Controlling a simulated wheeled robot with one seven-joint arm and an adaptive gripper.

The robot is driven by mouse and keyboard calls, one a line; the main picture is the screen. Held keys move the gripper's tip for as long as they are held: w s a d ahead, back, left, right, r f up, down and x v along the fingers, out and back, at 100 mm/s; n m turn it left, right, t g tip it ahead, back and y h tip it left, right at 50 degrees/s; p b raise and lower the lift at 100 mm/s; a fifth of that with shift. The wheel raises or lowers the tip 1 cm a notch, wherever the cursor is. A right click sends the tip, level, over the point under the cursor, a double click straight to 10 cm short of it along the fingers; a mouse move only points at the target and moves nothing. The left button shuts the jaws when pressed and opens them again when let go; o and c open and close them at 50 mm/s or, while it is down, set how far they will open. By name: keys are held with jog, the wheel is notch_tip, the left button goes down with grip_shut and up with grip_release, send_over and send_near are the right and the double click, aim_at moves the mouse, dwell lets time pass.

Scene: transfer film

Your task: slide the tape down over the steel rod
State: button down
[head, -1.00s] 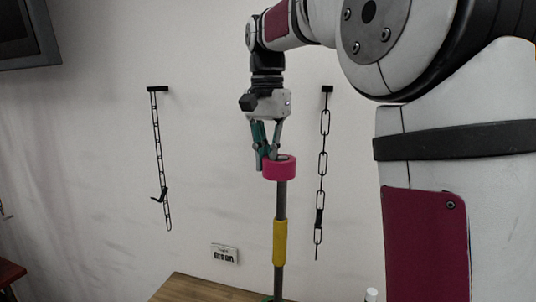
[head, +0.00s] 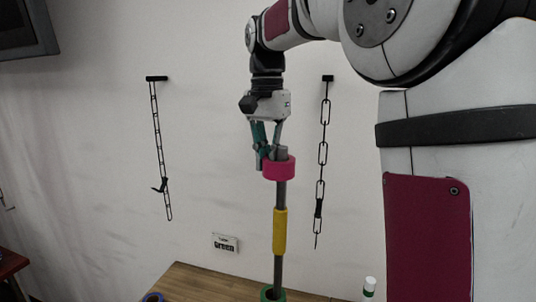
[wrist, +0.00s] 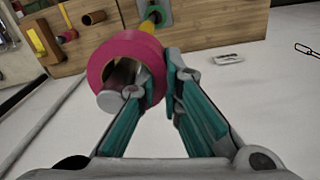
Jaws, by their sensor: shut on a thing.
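The pink tape roll (head: 279,170) is around the upper part of the grey steel rod (head: 280,193). The rod's top end sticks up out of the tape's hole. The rod stands upright, with a yellow sleeve (head: 280,232) around its middle and a green base (head: 271,295) at the foot. My gripper (head: 268,153) is above the rod, shut on the tape's wall. In the wrist view my fingers (wrist: 165,88) pinch the pink ring (wrist: 102,60) at its right side, and the rod's round end (wrist: 109,101) shows through the hole. The tape is well above the yellow sleeve.
The wooden table (head: 205,285) carries a white bottle (head: 369,289) at right and a blue ring (head: 153,297) at left. Chains (head: 322,153) hang on the wall behind. Brown tubes (wrist: 93,18) show in the wrist view. The rod's sides look clear.

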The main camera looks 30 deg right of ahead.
jog(key=shift+f, duration=0.5)
jog(key=c, duration=1.7)
grip_release()
jog(key=shift+o, duration=0.2)
jog(key=shift+d+f, duration=0.1)
notch_tip(320, 180, up, 12)
jog(key=shift+w+a, duration=0.2)
jog(key=shift+a, duration=0.1)
